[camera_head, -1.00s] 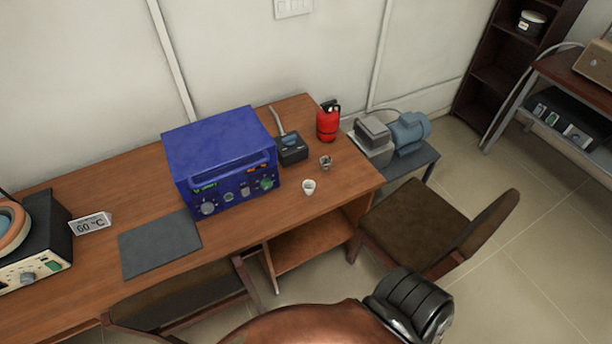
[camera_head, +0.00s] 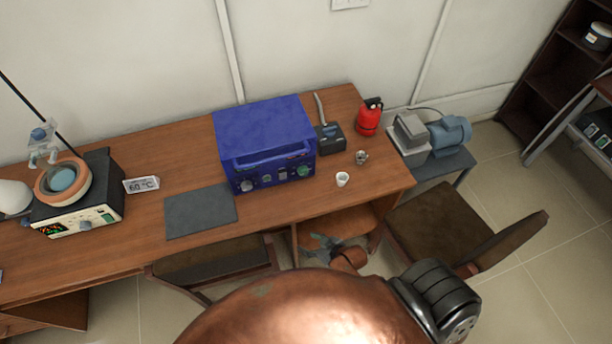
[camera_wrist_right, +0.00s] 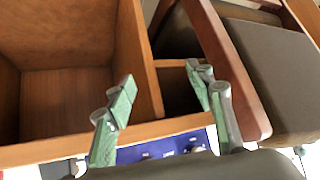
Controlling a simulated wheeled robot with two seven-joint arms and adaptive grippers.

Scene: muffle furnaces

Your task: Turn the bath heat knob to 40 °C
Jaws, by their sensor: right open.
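The heating bath (camera_head: 95,190) stands at the left of the desk in the head view, a dark box with an orange-brown bowl on top holding a blue round flask. Its light front panel carries a lit display (camera_head: 52,228) and small knobs, including a grey one (camera_head: 83,222); its setting is too small to read. My right gripper (camera_head: 322,245) is open and empty near the desk's front edge, below the blue furnace and far right of the bath. Its green-grey fingers also show in the right wrist view (camera_wrist_right: 165,82). My left gripper is not in view.
The blue furnace (camera_head: 262,130) stands mid-desk, with a grey mat (camera_head: 200,211) to its left and a white crucible (camera_head: 342,179) to its right. Chairs (camera_head: 215,264) stand before the desk. The desk shelf (camera_wrist_right: 65,95) is close to my right gripper.

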